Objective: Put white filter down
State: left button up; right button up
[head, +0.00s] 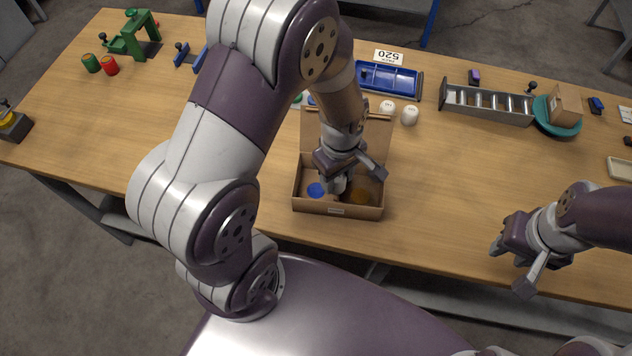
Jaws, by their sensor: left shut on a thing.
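My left gripper (343,180) reaches down into the open cardboard box (312,208). It is shut on a white filter (338,185), which is mostly hidden by the fingers. I cannot tell whether the filter touches the box floor. A blue round piece (316,190) lies in the box to the left of the gripper, and an amber round piece (360,197) lies to the right. My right gripper (512,266) is open and empty at the table's front edge on the right.
Two white round pieces (409,115) stand behind the box, near a blue tray (388,79). A grey metal rack (487,104) and a teal plate (556,124) with a small cardboard box are at back right. The tabletop (450,190) right of the box is clear.

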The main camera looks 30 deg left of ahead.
pick_arm(q)
jog(key=a+f, duration=0.1)
jog(key=a, duration=0.2)
jog(key=a+f, duration=0.1)
jog(key=shift+w+a+f, duration=0.3)
jog(key=shift+a+f, duration=0.2)
jog(key=shift+f, duration=0.1)
notch_tip(320, 180, down, 4)
jog(key=shift+a+p, duration=0.1)
jog(key=shift+p, duration=0.25)
jog(key=shift+f, duration=0.1)
jog(key=o, duration=0.8)
